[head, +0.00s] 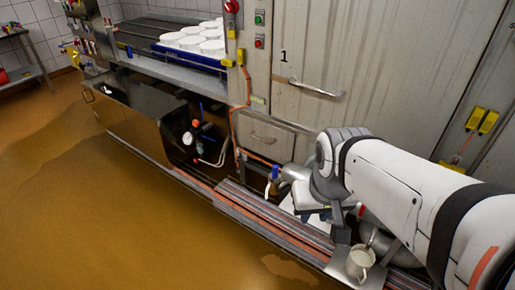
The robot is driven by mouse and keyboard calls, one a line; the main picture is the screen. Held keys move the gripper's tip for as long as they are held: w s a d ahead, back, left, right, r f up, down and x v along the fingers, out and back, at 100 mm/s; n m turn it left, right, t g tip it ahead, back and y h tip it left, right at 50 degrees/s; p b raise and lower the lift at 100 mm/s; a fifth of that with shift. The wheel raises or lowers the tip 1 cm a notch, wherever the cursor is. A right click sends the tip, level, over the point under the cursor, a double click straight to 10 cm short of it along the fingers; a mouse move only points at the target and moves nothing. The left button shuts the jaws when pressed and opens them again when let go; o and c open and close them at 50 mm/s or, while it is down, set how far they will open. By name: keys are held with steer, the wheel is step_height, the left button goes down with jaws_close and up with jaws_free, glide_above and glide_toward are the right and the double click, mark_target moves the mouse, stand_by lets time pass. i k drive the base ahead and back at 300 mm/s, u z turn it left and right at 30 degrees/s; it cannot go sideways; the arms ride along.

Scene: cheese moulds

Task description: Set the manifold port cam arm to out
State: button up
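My white arm comes in from the right, and its wrist is bent downward in front of the machine. My gripper (328,214) is below the wrist, low by the machine's foot. It is small and partly hidden by the arm, so I cannot tell if it is open or shut. Just left of the wrist is a metal fitting with a blue part (275,173); I cannot tell if it belongs to the manifold. Further left, a pressure gauge (187,138) with red and blue handles and pipes sits in a dark recess. I cannot make out the cam arm or its position.
White moulds (196,40) stand on a blue tray (190,57) on the bench. A tall metal door (390,70) marked 1 stands behind my arm. A metal mug (360,262) sits on a small ledge below my arm. The brown floor (110,220) at left is open.

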mark_target(269, 183)
steer(key=u, duration=0.4)
steer(key=i, duration=1)
